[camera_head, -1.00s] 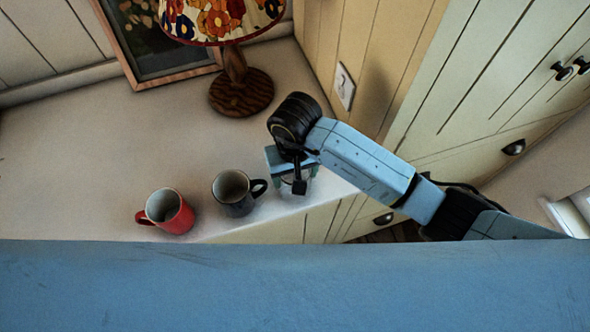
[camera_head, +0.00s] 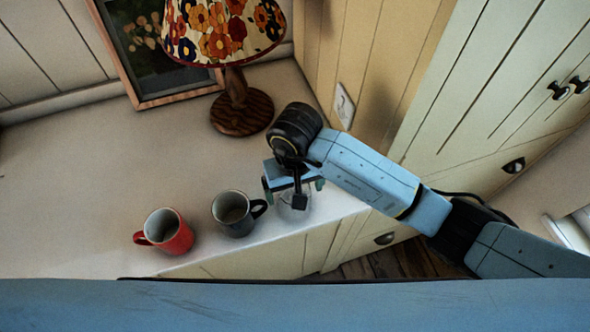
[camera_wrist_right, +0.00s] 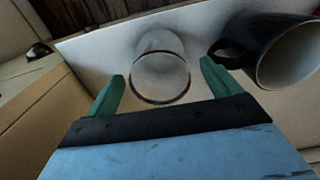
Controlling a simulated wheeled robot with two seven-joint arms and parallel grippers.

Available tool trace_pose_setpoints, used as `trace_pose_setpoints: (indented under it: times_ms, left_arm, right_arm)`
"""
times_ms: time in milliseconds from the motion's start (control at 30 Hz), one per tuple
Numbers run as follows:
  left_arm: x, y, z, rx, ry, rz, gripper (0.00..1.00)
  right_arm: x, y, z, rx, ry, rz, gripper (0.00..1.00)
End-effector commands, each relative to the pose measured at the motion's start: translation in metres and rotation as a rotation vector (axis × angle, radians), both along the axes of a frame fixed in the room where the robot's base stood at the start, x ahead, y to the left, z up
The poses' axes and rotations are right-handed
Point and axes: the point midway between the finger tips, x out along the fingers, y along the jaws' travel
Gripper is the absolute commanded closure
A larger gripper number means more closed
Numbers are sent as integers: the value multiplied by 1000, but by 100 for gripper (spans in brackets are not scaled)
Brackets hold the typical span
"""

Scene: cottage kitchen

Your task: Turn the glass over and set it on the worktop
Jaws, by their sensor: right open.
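The clear glass (camera_head: 293,212) stands on the worktop (camera_head: 110,175) close to its front edge, below my right gripper (camera_head: 294,188). In the right wrist view the glass (camera_wrist_right: 160,75) lies between the two green fingers of my right gripper (camera_wrist_right: 162,70). The fingers are apart, with a gap on each side of the glass. A dark-edged round end of the glass faces the wrist camera. I cannot tell whether this end is its mouth or its base. My left gripper is not in view.
A dark mug (camera_head: 233,215) stands just left of the glass, its handle towards it. A red mug (camera_head: 168,233) stands further left. A lamp (camera_head: 242,108) and a framed picture (camera_head: 150,50) are behind. The worktop's left part is clear.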

Motion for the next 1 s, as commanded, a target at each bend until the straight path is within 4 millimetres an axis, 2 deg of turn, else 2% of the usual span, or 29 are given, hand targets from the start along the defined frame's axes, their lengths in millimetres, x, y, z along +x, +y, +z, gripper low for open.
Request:
trace_pose_setpoints:
  times_ms: [200, 433, 600, 1000]
  left_arm:
    - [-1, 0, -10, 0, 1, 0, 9]
    - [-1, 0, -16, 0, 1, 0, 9]
    - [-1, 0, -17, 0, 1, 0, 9]
    - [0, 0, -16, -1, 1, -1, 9]
  right_arm:
    - [2, 0, 49, -2, -8, 3, 11]
    - [1, 0, 86, -1, -3, 0, 11]
    - [0, -1, 96, -2, -1, -1, 11]
    - [0, 0, 97, -1, 1, -1, 11]
